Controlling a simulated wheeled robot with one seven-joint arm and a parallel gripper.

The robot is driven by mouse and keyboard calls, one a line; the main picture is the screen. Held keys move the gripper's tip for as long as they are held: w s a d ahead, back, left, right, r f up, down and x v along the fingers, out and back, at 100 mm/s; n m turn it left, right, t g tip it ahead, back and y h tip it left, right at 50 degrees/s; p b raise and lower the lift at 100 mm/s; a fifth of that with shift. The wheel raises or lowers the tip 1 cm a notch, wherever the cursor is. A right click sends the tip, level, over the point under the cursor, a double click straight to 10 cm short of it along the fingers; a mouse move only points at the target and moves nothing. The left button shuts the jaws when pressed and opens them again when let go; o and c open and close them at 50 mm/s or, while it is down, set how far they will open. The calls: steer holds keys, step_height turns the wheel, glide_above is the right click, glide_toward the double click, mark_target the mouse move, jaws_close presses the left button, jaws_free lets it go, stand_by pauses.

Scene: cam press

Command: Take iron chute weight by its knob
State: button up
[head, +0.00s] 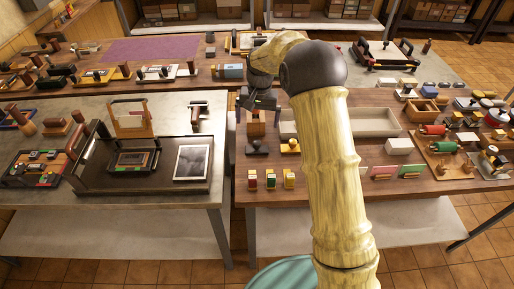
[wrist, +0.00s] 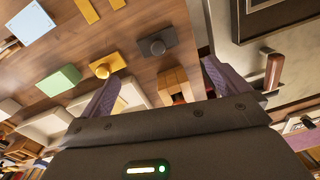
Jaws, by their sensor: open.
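The iron chute weight (head: 257,148) is a dark grey block with a round knob on top. It stands on the wooden table, left of a brass-yellow weight (head: 290,147) with a similar knob. In the wrist view the iron weight (wrist: 157,45) lies beyond my fingertips, with its knob clear, and the brass weight (wrist: 106,64) is to its left. My gripper (head: 257,113) is open, pointing down above the table and behind the iron weight in the head view. The wrist view shows its two purple-grey fingers (wrist: 160,70) apart, with nothing held between them.
A wooden block-like holder (wrist: 177,82) stands close to my fingers. A pale tray (head: 372,123) lies to the right. Three small coloured blocks (head: 271,180) stand near the table's front edge. A second table with a dark tray (head: 100,186) is at left, across a gap.

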mark_target(257, 142)
steer(key=f+p, duration=0.1)
steer(key=f, duration=0.7)
steer(key=shift+a, duration=0.2)
steer(key=shift+d+f+p, duration=0.15)
steer(key=shift+f+p, duration=1.1)
steer(key=shift+f, duration=1.35)
steer(key=shift+w, duration=0.1)
steer(key=c, duration=1.2)
steer(key=shift+r, duration=0.15)
